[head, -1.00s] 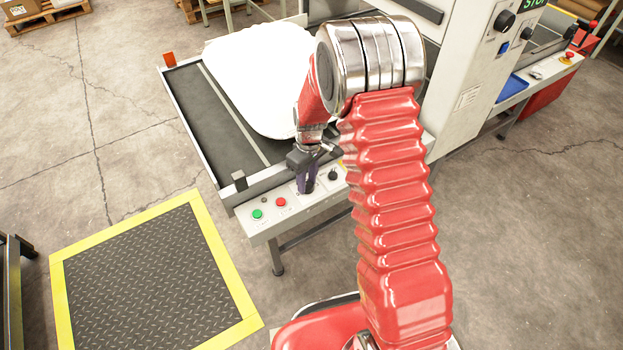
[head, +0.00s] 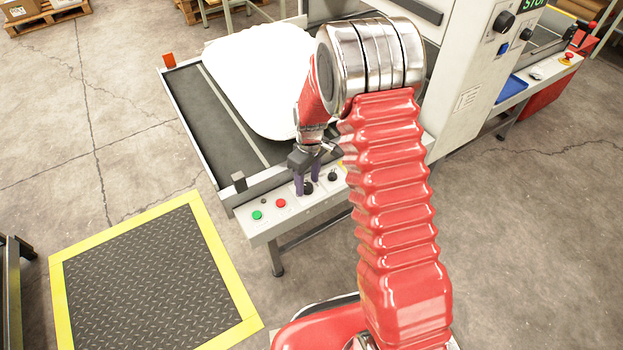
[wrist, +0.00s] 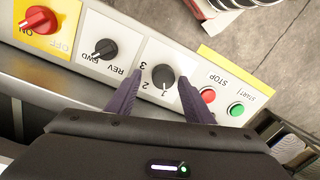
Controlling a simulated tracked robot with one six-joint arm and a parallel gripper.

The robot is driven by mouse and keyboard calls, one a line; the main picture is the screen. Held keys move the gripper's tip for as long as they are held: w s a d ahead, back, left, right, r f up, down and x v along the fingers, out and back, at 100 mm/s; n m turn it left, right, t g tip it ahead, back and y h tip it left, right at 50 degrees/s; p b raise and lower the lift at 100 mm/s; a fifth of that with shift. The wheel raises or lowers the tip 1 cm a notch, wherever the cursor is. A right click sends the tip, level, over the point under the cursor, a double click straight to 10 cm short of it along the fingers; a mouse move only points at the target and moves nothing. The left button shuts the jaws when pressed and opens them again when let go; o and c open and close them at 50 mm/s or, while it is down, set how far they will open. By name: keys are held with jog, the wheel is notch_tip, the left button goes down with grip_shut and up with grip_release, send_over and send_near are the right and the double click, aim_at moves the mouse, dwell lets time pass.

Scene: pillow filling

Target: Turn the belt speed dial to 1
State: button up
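The belt speed dial (wrist: 163,77) is a black round knob on a white plate with small numerals, in the middle of the wrist view. The numerals 3 and 2 show at its left; a pale mark sits near its lower edge, too small to read its exact setting. In the head view the dial (head: 308,188) shows between my fingers. My gripper (wrist: 160,77) is open, with one purple finger on each side of the dial. I cannot tell whether either finger touches it. The gripper (head: 308,182) also shows above the control panel in the head view.
Beside the dial are a FWD/REV knob (wrist: 105,48), a red ON/OFF switch (wrist: 38,18) on yellow, a red STOP button (wrist: 207,94) and a green START button (wrist: 236,109). A white pillow cover (head: 262,75) lies on the belt table behind the panel.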

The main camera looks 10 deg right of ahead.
aim_at(310, 184)
jog(key=shift+r, duration=0.1)
notch_tip(310, 184, up, 14)
jog(key=shift+w+d+f, duration=0.25)
jog(key=shift+d, duration=0.1)
jog(key=shift+m, duration=0.3)
dwell(0.6)
jog(key=s+r+m+t, duration=0.3)
jog(key=s+r, duration=0.7)
jog(key=s, duration=0.4)
jog(key=s+r+m+t, duration=0.3)
jog(key=s+r, duration=0.6)
jog(key=s, duration=0.4)
jog(key=shift+s+d+r+m+h, duration=0.3)
jog(key=shift+s+d+r+m, duration=0.05)
jog(key=shift+m, duration=0.05)
jog(key=shift+c, duration=0.2)
